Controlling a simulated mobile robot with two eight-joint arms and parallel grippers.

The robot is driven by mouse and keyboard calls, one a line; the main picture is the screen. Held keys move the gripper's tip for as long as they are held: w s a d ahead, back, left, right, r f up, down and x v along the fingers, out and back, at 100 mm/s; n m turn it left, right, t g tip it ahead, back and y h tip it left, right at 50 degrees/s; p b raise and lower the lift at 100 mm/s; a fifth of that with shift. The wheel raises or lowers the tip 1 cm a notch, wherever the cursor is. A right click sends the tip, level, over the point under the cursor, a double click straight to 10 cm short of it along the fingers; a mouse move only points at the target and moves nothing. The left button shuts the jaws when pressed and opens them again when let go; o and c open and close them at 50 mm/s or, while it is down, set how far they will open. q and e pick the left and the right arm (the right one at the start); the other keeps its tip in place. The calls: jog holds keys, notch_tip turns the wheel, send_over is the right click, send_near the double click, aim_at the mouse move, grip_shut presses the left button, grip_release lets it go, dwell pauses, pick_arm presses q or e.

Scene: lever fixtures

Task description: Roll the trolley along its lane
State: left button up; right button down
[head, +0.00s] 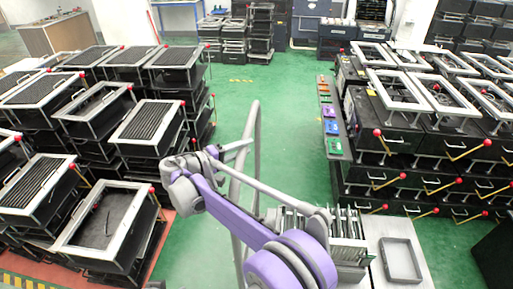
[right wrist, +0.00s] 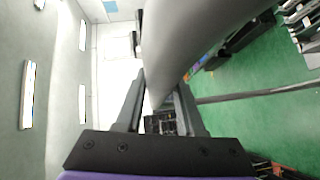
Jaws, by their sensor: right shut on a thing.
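The trolley's light grey tubular handle (head: 251,130) stands in the middle of the head view, partly hidden behind my purple and grey right arm. My right gripper (head: 232,153) is at the handle's upper part. In the right wrist view, a thick grey tube (right wrist: 190,45) runs between the two dark fingers of the right gripper (right wrist: 158,100), which is shut on it. The trolley's lower body is largely hidden by my arm. The green lane (head: 262,95) runs away from me between the rows of fixtures. My left gripper is not in view.
Stacked black units with grey frames and red-knobbed levers stand left (head: 105,215) and right (head: 430,130) of the lane. Colored bins (head: 333,146) line its right edge. A grey tray (head: 400,260) lies at lower right. Dark stacks (head: 235,40) stand at the far end. The middle floor is clear.

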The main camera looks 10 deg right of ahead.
jog(key=shift+w+a, duration=0.2)
jog(key=shift+a, duration=0.5)
jog(key=c, duration=0.5)
grip_release()
jog(key=shift+a, duration=0.1)
jog(key=b+v, duration=0.1)
jog(key=v, duration=0.9)
jog(key=shift+s+a, duration=0.25)
